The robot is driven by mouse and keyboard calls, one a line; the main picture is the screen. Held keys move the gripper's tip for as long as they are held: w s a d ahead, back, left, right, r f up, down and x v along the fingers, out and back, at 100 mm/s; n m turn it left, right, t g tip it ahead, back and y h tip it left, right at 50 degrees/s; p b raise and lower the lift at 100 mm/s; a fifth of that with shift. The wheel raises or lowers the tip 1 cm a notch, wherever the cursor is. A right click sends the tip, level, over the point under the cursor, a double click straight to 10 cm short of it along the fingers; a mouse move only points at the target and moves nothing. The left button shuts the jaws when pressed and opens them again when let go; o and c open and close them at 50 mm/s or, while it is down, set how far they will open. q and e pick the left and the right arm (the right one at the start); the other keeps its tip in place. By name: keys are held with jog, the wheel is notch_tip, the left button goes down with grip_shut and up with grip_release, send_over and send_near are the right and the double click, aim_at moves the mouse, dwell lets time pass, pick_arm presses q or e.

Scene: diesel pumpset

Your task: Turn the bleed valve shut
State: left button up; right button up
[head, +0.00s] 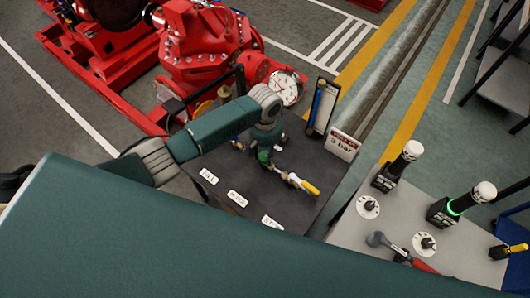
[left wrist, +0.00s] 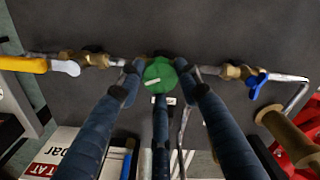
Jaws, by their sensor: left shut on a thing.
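A green round knob (left wrist: 159,75) with a small white mark sits in a pipe run on the dark panel (head: 235,180). My left gripper (left wrist: 160,84) has its dark blue fingers closed around this knob. In the head view my left gripper (head: 264,141) reaches down onto the panel and mostly hides the knob. A yellow-handled valve (left wrist: 28,64) is on one side of the knob. A brass valve with a blue handle (left wrist: 257,84) is on the other side. In the head view the yellow handle (head: 304,185) shows right of the gripper. My right gripper is not in view.
A red pump (head: 205,45) with a round gauge (head: 288,87) stands behind the panel. A blue level tube (head: 318,107) and a "3 bar" sign (head: 343,144) stand at its right edge. A grey table (head: 375,232) with signal lamps stands at right.

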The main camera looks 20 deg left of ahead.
pick_arm(q)
jog(key=shift+w+r, duration=0.1)
jog(key=m, duration=0.2)
jog(key=shift+m+p, duration=0.35)
jog(key=shift+m, duration=0.05)
jog(key=m, duration=0.2)
jog(key=shift+w+m, duration=0.1)
jog(key=shift+m, duration=0.3)
jog(key=m, duration=0.3)
jog(key=shift+r+m, duration=0.1)
jog(key=shift+m, duration=0.2)
jog(key=m, duration=0.4)
jog(key=shift+m, duration=0.3)
jog(key=m, duration=0.9)
jog(key=shift+d, duration=0.1)
jog(key=shift+m, duration=0.3)
